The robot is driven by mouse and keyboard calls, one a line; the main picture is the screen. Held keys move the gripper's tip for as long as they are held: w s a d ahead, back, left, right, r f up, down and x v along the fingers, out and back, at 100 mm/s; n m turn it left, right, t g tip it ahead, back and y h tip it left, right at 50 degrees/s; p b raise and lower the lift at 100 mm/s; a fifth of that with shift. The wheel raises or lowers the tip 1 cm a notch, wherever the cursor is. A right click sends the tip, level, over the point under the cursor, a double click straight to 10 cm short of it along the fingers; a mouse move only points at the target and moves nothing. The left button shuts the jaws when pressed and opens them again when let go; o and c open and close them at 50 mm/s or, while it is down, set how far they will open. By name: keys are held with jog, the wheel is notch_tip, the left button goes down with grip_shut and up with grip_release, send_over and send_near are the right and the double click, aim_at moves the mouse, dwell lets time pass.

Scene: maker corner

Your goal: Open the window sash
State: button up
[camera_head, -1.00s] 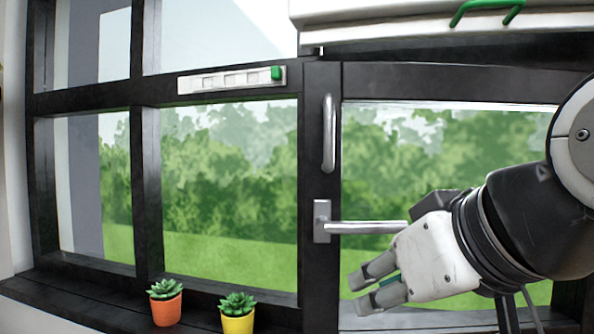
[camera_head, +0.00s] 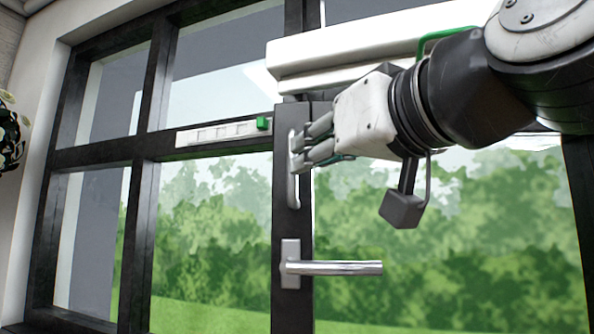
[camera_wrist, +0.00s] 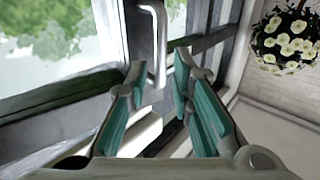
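The window sash (camera_head: 440,215) is the right-hand dark-framed pane and looks closed. A silver vertical pull handle (camera_head: 293,185) is on its left frame post. Below it, a silver lever handle (camera_head: 335,268) points horizontally to the right. My gripper (camera_head: 298,154) is at the pull handle's upper part, its fingers partly covering it. In the wrist view my gripper (camera_wrist: 157,83) is open, with the pull handle (camera_wrist: 159,40) showing in the gap between the fingertips. I cannot tell whether the fingers touch it.
A white strip with a green slider (camera_head: 225,131) is on the crossbar to the left. A white box with a green handle (camera_head: 350,55) is above the sash, close to my arm. A hanging pot of white flowers (camera_wrist: 285,38) shows at right in the wrist view.

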aim_at(292, 190)
jog(key=x, duration=0.6)
jog(key=shift+w+a, duration=0.25)
jog(key=shift+w, duration=0.1)
grip_shut()
